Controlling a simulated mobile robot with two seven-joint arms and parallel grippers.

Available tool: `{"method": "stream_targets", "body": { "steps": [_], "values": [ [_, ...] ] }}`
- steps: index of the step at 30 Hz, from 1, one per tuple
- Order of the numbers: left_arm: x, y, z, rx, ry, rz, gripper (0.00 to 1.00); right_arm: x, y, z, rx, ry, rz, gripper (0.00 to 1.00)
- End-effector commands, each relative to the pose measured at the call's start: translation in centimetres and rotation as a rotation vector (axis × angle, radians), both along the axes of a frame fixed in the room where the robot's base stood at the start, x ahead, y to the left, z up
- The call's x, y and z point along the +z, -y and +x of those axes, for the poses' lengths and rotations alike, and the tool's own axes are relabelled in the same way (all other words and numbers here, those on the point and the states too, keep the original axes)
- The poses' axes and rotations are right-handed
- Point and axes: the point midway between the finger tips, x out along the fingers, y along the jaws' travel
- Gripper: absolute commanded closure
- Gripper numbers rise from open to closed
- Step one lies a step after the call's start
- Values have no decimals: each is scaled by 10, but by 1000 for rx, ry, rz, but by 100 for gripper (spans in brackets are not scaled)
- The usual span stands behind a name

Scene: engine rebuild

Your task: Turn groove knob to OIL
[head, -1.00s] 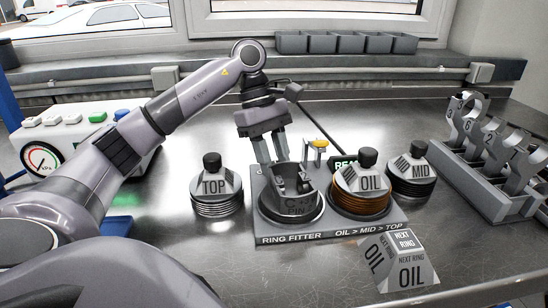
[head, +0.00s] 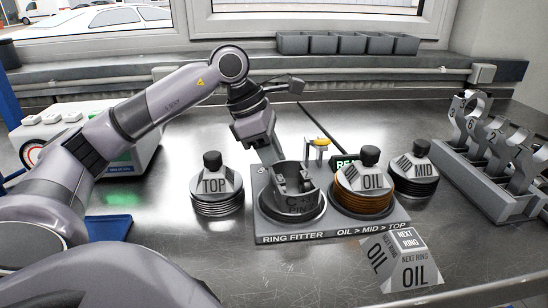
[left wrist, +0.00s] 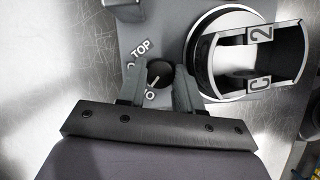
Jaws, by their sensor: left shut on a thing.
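The groove knob (left wrist: 159,73) is a small dark round knob with a white pointer line, on the ring fitter plate (left wrist: 128,12) beside the piston. The line slants toward the lower left. A TOP label (left wrist: 141,48) is above the knob; other lettering is partly hidden by my fingers. My left gripper (left wrist: 160,82) is shut on the knob, one finger on each side. In the head view, my left gripper (head: 272,152) reaches down behind the piston (head: 293,198), and the knob is hidden. The piston, marked C 2 in the wrist view, stands close to the right finger.
The TOP ring holder (head: 214,184) stands left of the fitter. The OIL holder (head: 372,182) is on its right, with the MID holder (head: 414,170) beyond. A NEXT RING sign (head: 408,264) reads OIL. A connecting-rod rack (head: 490,180) is at the right.

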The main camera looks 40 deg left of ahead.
Motion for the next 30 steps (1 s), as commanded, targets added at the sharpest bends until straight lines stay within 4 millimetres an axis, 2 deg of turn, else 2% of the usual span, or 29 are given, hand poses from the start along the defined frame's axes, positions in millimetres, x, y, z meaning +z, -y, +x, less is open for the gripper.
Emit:
{"method": "stream_targets", "body": {
  "steps": [9,23,24,25,30],
  "values": [
    [1,-1,0,91,5,3,96,0,-1,0,0,0,2,57],
    [1,-1,0,103,4,1,96,1,-2,1,-5,1,8,57],
    [1,-1,0,102,4,2,53,1,-2,1,-5,1,8,57],
    [1,-1,0,102,4,2,43,1,-2,1,-5,1,8,57],
    [0,0,0,99,0,0,41,1,-2,1,-5,1,8,57]
  ]
}}
